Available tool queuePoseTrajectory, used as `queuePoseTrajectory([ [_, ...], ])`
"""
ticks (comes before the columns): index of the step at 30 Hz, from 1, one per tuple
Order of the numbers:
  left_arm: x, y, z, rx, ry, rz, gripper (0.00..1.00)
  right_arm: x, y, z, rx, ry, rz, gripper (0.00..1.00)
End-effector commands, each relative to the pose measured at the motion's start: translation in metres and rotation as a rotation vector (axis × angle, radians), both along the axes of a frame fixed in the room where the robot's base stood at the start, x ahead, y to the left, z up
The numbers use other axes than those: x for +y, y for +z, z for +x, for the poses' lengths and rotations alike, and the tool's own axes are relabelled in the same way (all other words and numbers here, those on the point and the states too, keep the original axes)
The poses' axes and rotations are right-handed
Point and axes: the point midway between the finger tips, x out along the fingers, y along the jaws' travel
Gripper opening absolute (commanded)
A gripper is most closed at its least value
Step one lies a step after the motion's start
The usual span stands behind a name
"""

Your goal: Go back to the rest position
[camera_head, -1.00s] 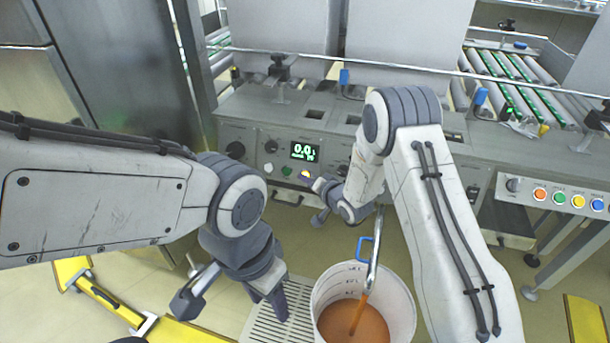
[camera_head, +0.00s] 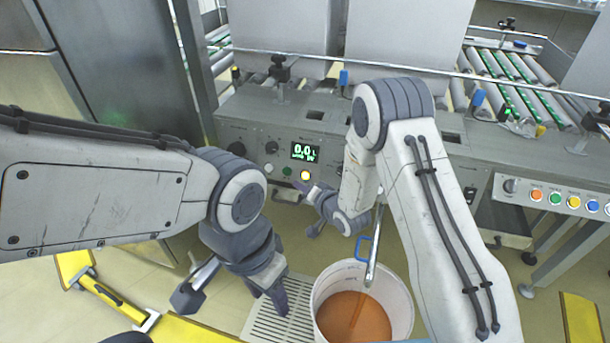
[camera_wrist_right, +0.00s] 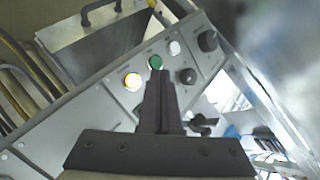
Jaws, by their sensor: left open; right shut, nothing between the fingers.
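My left gripper (camera_head: 234,297) is open and empty at the lower left of the head view, its two fingers apart above a floor grate, left of the bucket. My right gripper (camera_head: 300,188) is shut and empty, just in front of the control panel (camera_head: 255,150) and a little below its lit yellow button (camera_head: 305,175). In the right wrist view the closed fingers (camera_wrist_right: 158,85) point toward the panel, with the green button (camera_wrist_right: 156,62) just past the tips and the lit yellow button (camera_wrist_right: 132,81) to their left.
A white bucket (camera_head: 404,290) holding orange-brown liquid (camera_head: 352,318) stands under a metal spout (camera_head: 372,262) with a blue handle (camera_head: 362,246). The panel display (camera_head: 304,152) reads about 0.0. A grate (camera_head: 285,328) lies left of the bucket. Roller conveyors (camera_head: 510,75) are behind.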

Motion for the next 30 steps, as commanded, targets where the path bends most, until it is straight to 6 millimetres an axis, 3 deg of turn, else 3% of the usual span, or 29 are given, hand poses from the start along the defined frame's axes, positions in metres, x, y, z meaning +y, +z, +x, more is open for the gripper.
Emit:
queuePoseTrajectory([
  [8,0.000,0.000,0.000,0.000,0.000,0.000,0.50,0.002,0.004,0.000,0.004,0.004,-0.018,0.00],
  [14,0.000,0.000,0.000,0.000,0.000,0.000,0.50,0.016,0.036,-0.021,0.063,0.068,-0.235,0.00],
  [20,0.000,0.000,0.000,0.000,0.000,0.000,0.50,0.021,0.081,-0.094,0.203,0.213,-0.551,0.00],
  [24,0.000,0.000,0.000,0.000,0.000,0.000,0.50,0.013,0.109,-0.168,0.315,0.361,-0.730,0.00],
  [30,0.000,0.000,0.000,0.000,0.000,0.000,0.50,-0.007,0.135,-0.268,0.452,0.589,-0.880,0.00],
])
